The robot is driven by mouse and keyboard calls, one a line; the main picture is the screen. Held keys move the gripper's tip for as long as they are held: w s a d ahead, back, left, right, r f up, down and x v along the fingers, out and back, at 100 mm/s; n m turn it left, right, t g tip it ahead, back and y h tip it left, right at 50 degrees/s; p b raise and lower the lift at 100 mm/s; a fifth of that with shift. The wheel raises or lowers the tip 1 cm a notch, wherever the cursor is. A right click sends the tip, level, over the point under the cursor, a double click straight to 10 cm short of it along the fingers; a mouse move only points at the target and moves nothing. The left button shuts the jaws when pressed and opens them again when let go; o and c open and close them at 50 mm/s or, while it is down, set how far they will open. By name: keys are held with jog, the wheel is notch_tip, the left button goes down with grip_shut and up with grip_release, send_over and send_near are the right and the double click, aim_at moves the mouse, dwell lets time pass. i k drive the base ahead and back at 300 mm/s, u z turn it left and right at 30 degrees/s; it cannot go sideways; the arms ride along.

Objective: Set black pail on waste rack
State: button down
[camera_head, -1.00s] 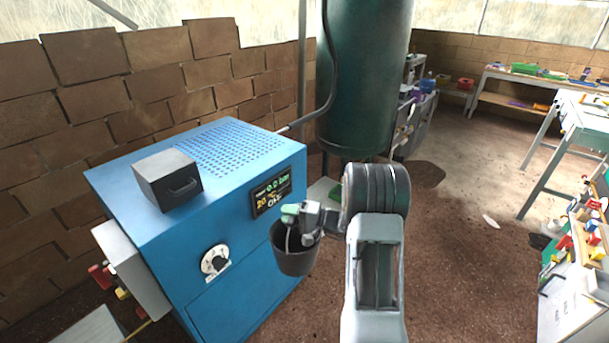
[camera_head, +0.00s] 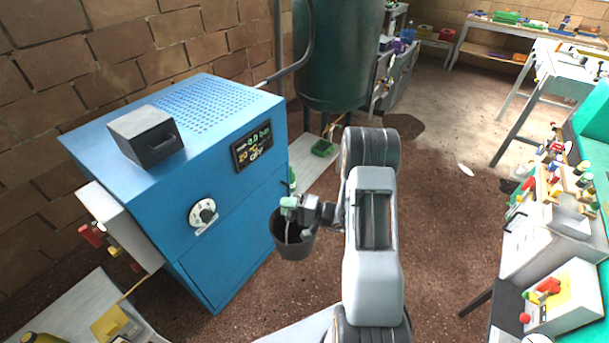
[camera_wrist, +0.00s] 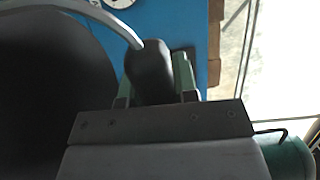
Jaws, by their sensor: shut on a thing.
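The black pail (camera_head: 293,240) hangs from my gripper (camera_head: 290,204) in front of the blue machine, above the brown floor. My gripper is shut on the pail's handle. In the wrist view the green fingers of my gripper (camera_wrist: 158,85) close around the dark grip (camera_wrist: 150,72) of the pail's pale curved handle. The pail's dark body (camera_wrist: 50,95) fills the left of that view. I cannot make out a waste rack for certain in these frames.
A blue machine (camera_head: 240,215) with a dial and display stands left, a black box (camera_head: 146,136) on top. A green tank (camera_head: 340,50) stands behind. A pale bench (camera_head: 65,310) is at lower left. Cluttered benches (camera_head: 550,230) line the right. Open floor (camera_head: 440,200) lies between.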

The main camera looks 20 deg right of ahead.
aim_at(310, 166)
jog(key=z, duration=0.4)
jog(key=k, duration=0.45)
jog(key=z, duration=0.75)
jog(key=i, duration=2.15)
jog(key=u, duration=1)
jog(key=i, duration=0.75)
jog(key=u, duration=0.4)
